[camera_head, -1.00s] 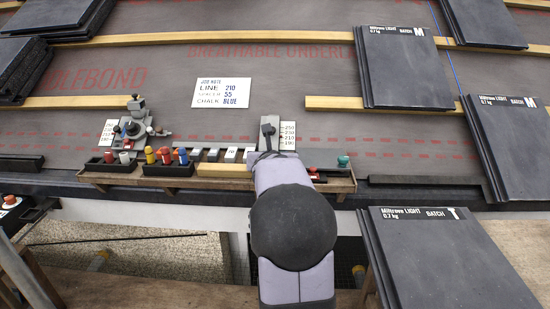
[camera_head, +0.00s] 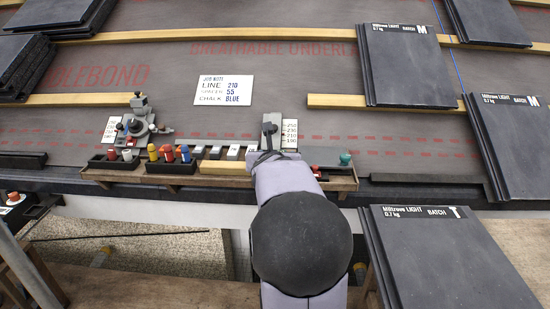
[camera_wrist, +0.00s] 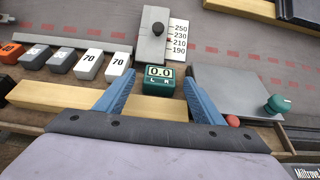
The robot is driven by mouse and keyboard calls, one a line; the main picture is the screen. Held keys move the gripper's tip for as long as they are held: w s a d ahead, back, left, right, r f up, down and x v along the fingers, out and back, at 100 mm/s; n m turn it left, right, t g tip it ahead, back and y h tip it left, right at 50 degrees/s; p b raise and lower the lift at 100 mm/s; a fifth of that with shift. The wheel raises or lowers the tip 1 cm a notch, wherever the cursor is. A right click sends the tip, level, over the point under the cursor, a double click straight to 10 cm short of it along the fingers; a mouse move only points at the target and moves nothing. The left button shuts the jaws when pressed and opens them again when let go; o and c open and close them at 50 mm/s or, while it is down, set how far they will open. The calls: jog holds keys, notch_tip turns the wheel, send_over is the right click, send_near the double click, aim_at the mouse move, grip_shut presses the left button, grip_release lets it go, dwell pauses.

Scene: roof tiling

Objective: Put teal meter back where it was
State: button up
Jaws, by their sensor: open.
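The teal meter (camera_wrist: 159,83) shows in the wrist view, with "0.0" and "L R" on its face. It sits on the tray below the grey slider gauge. My gripper (camera_wrist: 157,88) is open, with one blue finger to the left of the meter and one to the right. I see no clear contact between the fingers and the meter. In the head view my own arm hides the meter and most of the gripper.
A wooden strip (camera_wrist: 70,98) lies in the tray, partly behind the left finger. Blocks marked 70 (camera_wrist: 89,64) stand to the left. A grey plate (camera_wrist: 235,90) with a teal knob (camera_wrist: 278,104) is at right. The slider gauge (camera_wrist: 153,35) stands beyond.

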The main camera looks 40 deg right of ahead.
jog(key=p+v, duration=0.2)
jog(key=v, duration=0.5)
jog(key=shift+s+a+r, duration=0.15)
dwell(0.3)
jog(key=s+a+f+m+g+y+p, duration=0.1)
jog(key=s+a+m+g+y+p, duration=0.2)
jog(key=s+a+m+p, duration=0.55)
jog(key=s+a+f+m+g+y+p, duration=0.2)
jog(key=s+a+m+g+y+p, duration=0.25)
jog(key=a+m, duration=0.7)
jog(key=s+a+f+m+g+y+p, duration=0.1)
jog(key=s+a+m+g+y+p, duration=0.1)
jog(key=s+a+m+p, duration=0.85)
jog(key=w+a+r+n+p, duration=0.1)
jog(key=w+r+p, duration=0.1)
jog(key=r+p, duration=1.5)
jog(key=w+r+n+p, duration=0.2)
jog(key=r+p, duration=1.5)
jog(key=r, duration=0.3)
jog(key=shift+a, duration=0.4)
jog(key=shift+w+n, duration=0.15)
jog(key=shift+n, duration=0.1)
